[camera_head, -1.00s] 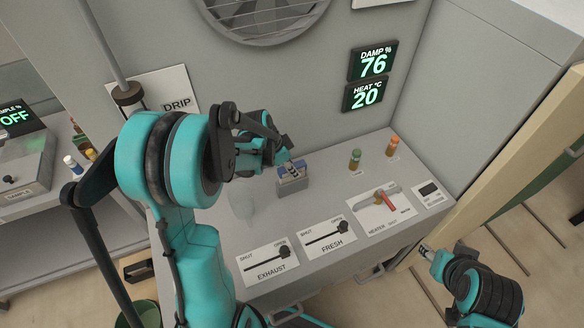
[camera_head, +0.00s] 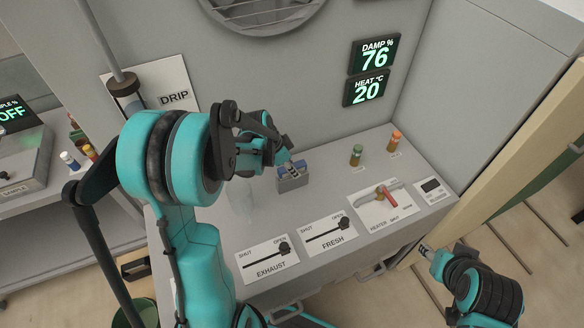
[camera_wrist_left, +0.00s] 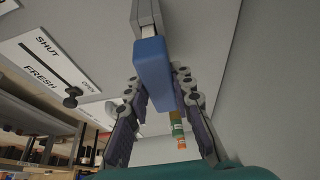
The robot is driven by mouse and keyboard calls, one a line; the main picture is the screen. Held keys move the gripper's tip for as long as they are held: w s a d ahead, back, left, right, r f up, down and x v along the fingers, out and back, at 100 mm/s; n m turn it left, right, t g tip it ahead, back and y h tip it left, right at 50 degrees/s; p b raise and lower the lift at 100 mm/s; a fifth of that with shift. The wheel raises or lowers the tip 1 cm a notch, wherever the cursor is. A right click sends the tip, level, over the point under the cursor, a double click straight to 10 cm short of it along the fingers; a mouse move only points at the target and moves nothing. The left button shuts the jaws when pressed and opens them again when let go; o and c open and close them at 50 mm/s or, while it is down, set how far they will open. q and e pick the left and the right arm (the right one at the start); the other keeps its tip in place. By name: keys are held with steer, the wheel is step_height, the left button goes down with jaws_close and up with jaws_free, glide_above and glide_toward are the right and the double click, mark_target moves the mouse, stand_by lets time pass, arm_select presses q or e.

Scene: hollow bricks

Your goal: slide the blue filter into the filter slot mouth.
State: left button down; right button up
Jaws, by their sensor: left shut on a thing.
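The blue filter (camera_wrist_left: 153,68) is a blue block between the fingers of my left gripper (camera_wrist_left: 157,88) in the left wrist view. My left gripper is shut on it. A grey box with a pale opening (camera_wrist_left: 147,18), which looks like the filter slot mouth, lies directly beyond the filter's far end. In the head view the small grey slot box (camera_head: 293,183) stands on the bench, with my left gripper (camera_head: 289,165) over it and blue showing at its top. I cannot tell how far the filter is inside. My right gripper (camera_head: 427,251) is at the lower right, its fingers unclear.
Exhaust (camera_head: 268,259) and fresh (camera_head: 329,234) slider plates lie along the bench front. A red-handled heater plate (camera_head: 384,203) is further right. The bench between box and bottles is clear.

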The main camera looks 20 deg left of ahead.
arm_select(q)
steer(key=shift+f, duration=0.25)
steer(key=c, duration=1.2)
jaws_free()
steer(key=v, duration=1.2)
steer(key=shift+d, duration=0.1)
steer(key=shift+s+d+f+b, duration=0.1)
steer(key=shift+s+d+b, duration=0.1)
steer(key=shift+d+b, duration=0.15)
steer(key=s+d+f+n+t+y+b, duration=0.1)
steer(key=s+d+n+b, duration=0.1)
steer(key=s+d, duration=0.1)
steer(key=s+d+f+n+t+y+b, duration=0.1)
steer(key=s+d+f+n, duration=0.1)
steer(key=s, duration=0.3)
steer(key=s+d+f+n+t+y+b, duration=0.1)
steer(key=s+d+n+b, duration=0.1)
steer(key=s+d+n, duration=0.2)
steer(key=shift+s+d+f+t+b, duration=0.2)
steer(key=shift+s+d+t+b, duration=0.2)
steer(key=shift+s, duration=0.1)
